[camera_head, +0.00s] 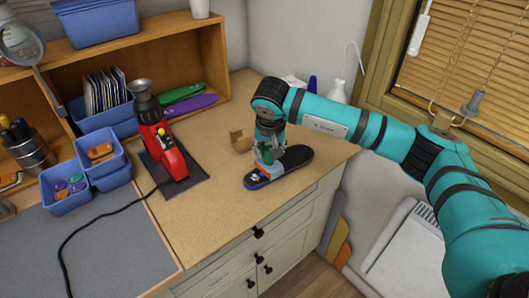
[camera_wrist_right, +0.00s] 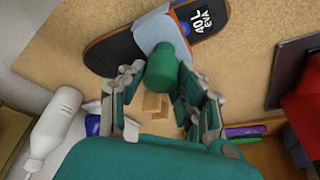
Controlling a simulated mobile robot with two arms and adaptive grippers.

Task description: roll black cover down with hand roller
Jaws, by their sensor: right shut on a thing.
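The insole with its black cover (camera_head: 293,158) lies on the tan worktop near its front edge, blue showing at its near left end. In the right wrist view the black cover (camera_wrist_right: 112,50) has white lettering "40L EVA" at one end. My right gripper (camera_head: 268,150) points down over the insole and is shut on the green handle of the hand roller (camera_wrist_right: 166,68). A pale part and an orange edge show beyond the handle, over the insole. The arm hides much of the roller in the head view; whether it presses on the cover I cannot tell. My left gripper is not in view.
A small cardboard piece (camera_head: 240,141) lies behind the insole. A red heat tool (camera_head: 168,155) stands on a dark mat to the left, its cable crossing the grey mat (camera_head: 105,240). A white bottle (camera_head: 337,91) stands at the back right.

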